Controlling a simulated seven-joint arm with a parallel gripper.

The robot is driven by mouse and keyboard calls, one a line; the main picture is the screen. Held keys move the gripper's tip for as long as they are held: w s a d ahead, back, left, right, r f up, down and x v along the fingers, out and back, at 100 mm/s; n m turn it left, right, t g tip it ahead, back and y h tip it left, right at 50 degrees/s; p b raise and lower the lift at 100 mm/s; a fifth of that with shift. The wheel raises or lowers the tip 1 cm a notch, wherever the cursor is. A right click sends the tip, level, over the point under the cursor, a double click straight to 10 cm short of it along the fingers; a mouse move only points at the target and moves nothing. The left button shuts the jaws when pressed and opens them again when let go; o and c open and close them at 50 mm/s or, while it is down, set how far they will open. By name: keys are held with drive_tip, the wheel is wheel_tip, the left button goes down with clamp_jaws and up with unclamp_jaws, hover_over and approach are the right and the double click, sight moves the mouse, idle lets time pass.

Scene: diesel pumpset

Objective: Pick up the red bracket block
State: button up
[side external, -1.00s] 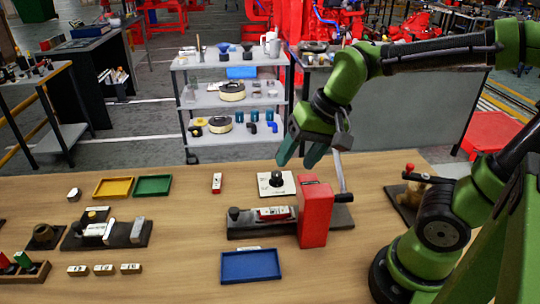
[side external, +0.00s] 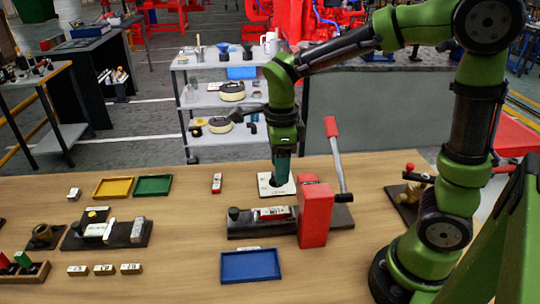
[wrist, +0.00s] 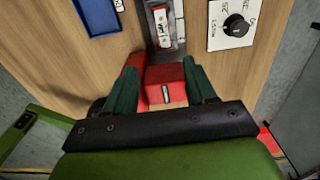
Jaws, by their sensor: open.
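A tall red block (side external: 314,215) stands upright on the dark fixture (side external: 244,230). In the wrist view a red block (wrist: 165,73) shows between my finger pads. A red piece with a white label (side external: 275,212) lies in the fixture left of the tall block; it also shows in the wrist view (wrist: 162,26). Another small red-and-white piece (side external: 217,183) lies on the table farther left. I cannot tell which is the bracket block. My gripper (side external: 281,180) points down, overlapping the white plate in the side view. Its fingers (wrist: 161,66) are apart and hold nothing.
A lever with a red grip (side external: 331,127) rises beside the tall block. The white plate (wrist: 217,40) carries a black knob (wrist: 236,25). A blue tray (side external: 250,267) lies in front. Yellow (side external: 113,196) and green (side external: 153,194) trays lie at the left.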

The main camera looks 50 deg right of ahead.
hover_over(274, 211)
drive_tip(key=s, duration=0.1)
wheel_tip(274, 211, down, 8)
drive_tip(key=shift+s+d+f, duration=0.1)
drive_tip(key=shift+s+f, duration=0.05)
drive_tip(key=shift+f, duration=0.1)
drive_tip(key=f, duration=0.2)
drive_tip(key=w+f, duration=0.1)
drive_tip(key=f, duration=0.1)
drive_tip(key=shift+f, duration=0.65)
drive_tip(key=shift+w, duration=0.1)
clamp_jaws()
